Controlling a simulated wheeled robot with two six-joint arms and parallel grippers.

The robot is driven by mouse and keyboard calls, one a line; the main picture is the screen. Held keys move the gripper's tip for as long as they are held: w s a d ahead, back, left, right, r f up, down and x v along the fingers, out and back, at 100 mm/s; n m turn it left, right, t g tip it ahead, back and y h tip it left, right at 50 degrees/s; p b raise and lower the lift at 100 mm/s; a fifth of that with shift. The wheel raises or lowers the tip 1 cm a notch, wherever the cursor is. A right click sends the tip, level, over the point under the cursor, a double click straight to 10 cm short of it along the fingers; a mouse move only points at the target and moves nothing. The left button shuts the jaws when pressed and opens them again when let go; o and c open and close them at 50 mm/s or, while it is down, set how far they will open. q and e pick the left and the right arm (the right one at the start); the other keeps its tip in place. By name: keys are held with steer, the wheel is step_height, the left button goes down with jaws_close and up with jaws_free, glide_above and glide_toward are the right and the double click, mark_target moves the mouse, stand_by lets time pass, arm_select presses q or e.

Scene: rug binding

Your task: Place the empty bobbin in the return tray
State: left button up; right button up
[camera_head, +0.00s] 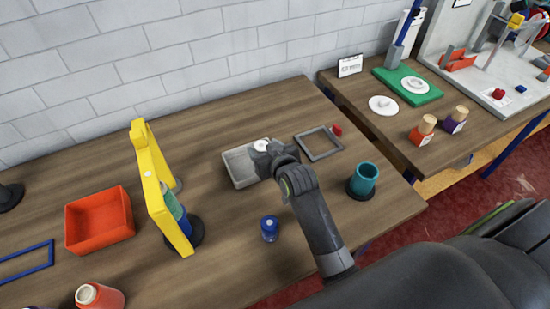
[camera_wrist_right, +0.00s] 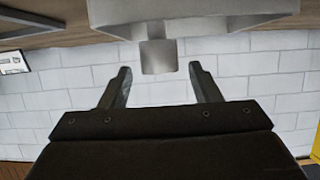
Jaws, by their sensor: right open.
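A light grey tray (camera_head: 238,170) stands on the brown table in the middle of the head view. A small white round piece (camera_head: 262,145) shows at its back right, partly hidden by my right gripper; I cannot tell for sure that it is the empty bobbin. My right gripper (camera_head: 268,155) is over the tray's right end. In the right wrist view the jaws (camera_wrist_right: 159,72) are open, with a short grey piece (camera_wrist_right: 158,55) between the fingertips, below the pale tray-like body (camera_wrist_right: 190,18). I see no contact with the fingers. My left gripper is not in view.
A yellow frame (camera_head: 158,185) and an orange-red bin (camera_head: 98,220) stand to the left. The front middle of the table is mostly clear.

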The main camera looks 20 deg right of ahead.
steer(key=v, duration=0.7)
steer(key=shift+s, duration=0.3)
steer(key=shift+r, duration=0.15)
